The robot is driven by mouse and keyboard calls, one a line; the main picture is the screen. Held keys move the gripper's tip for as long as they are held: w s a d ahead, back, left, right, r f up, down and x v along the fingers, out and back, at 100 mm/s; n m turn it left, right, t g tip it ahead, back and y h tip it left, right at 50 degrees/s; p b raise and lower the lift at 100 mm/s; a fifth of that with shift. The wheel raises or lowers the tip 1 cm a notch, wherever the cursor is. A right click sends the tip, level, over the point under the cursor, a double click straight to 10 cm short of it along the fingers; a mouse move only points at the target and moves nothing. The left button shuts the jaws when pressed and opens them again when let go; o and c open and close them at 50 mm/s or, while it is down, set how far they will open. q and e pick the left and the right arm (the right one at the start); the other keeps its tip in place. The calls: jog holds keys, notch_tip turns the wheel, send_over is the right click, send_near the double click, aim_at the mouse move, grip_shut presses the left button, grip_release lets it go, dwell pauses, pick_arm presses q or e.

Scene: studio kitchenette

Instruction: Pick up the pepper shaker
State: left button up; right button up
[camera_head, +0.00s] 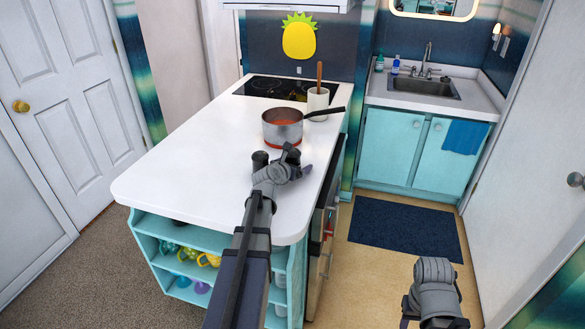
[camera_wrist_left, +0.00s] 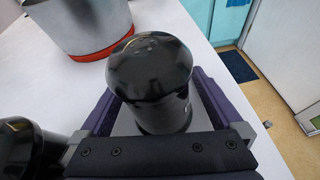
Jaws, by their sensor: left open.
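A glossy black, dome-topped shaker (camera_wrist_left: 152,75) stands upright between the fingers of my left gripper (camera_wrist_left: 155,100) in the left wrist view. The fingers are open on either side of it; a gap on its left side shows, and contact on the right cannot be told. A second black shaker (camera_wrist_left: 28,150) is at the lower left of that view, outside the fingers; it also shows in the head view (camera_head: 260,159) beside my left gripper (camera_head: 297,166). No label tells which one holds pepper. My right arm shows at the lower right, but its fingers do not.
A pot with red contents (camera_head: 283,127) sits just beyond the shakers on the white counter (camera_head: 190,150). A white utensil crock (camera_head: 317,100) and black cooktop (camera_head: 272,88) are farther back. The counter's left part is clear; its right edge is close to my left gripper.

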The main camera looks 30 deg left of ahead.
pick_arm(q)
jog(key=shift+w, duration=0.15)
jog(key=shift+c, duration=0.2)
jog(key=c, duration=1.5)
